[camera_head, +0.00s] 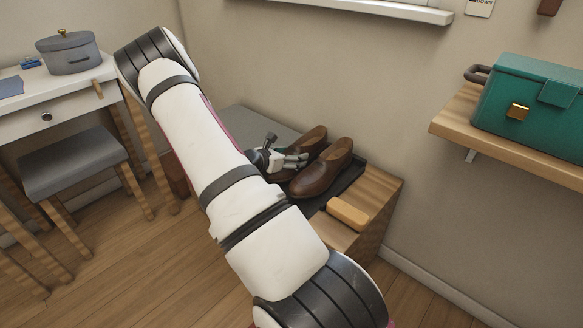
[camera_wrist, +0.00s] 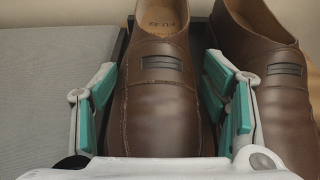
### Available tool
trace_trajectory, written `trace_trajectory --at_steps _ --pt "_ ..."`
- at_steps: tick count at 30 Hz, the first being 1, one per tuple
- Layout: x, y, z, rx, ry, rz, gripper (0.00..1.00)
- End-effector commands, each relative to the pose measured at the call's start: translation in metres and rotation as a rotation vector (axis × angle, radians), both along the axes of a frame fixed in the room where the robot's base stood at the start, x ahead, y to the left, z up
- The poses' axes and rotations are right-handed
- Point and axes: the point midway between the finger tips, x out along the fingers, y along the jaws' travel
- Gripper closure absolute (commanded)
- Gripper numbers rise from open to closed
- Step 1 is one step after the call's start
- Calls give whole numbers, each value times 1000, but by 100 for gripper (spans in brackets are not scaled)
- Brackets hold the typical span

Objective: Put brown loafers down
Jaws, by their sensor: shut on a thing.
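A pair of brown loafers stands side by side on a dark tray (camera_head: 354,179) on a low wooden bench. The right loafer (camera_head: 322,173) shows clearly in the head view, and the left loafer (camera_head: 309,138) is partly hidden by my gripper (camera_head: 286,160). In the wrist view, the left loafer (camera_wrist: 160,100) lies between the teal-padded fingers of my gripper (camera_wrist: 165,105), which is shut on it across the toe. The right loafer (camera_wrist: 272,85) is just outside the right finger. Whether the held loafer's sole touches the tray is hidden.
A grey cushion (camera_head: 245,122) lies left of the tray. A tan block (camera_head: 347,213) sits on the bench's front right. A wall shelf (camera_head: 455,115) at right holds a green bag (camera_head: 535,105). A desk and a grey stool (camera_head: 72,155) stand at left.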

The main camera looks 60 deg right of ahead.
Motion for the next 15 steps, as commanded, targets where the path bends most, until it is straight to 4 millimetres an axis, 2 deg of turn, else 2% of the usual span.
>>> trace_trajectory --at_steps 8,15 --pt "0 0 -32 -3 3 1 91" --pt "0 -1 -33 -3 0 0 91"
